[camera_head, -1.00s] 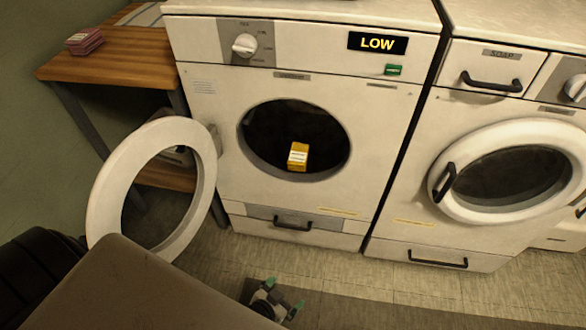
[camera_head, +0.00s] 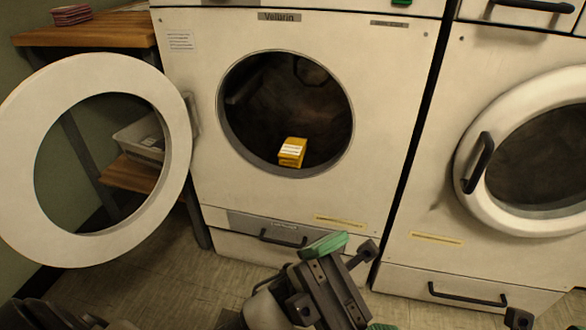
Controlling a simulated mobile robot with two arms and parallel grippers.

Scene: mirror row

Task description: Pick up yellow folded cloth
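The yellow folded cloth (camera_head: 292,152) is a small yellow block with a white label. It lies on the lower front lip inside the open round drum of the left machine (camera_head: 400,120). My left gripper (camera_head: 354,286), dark with green finger pads, is below and in front of the machine, lower right of the cloth and apart from it. Its pads are spread and nothing shows between them. The frame's lower edge cuts off part of it.
The round white door (camera_head: 20,185) of the left machine stands open to the left. A wooden table (camera_head: 95,35) with pink folded cloths (camera_head: 72,14) and a grey bin (camera_head: 140,140) on its lower shelf is behind it. The right machine's door (camera_head: 470,200) is shut.

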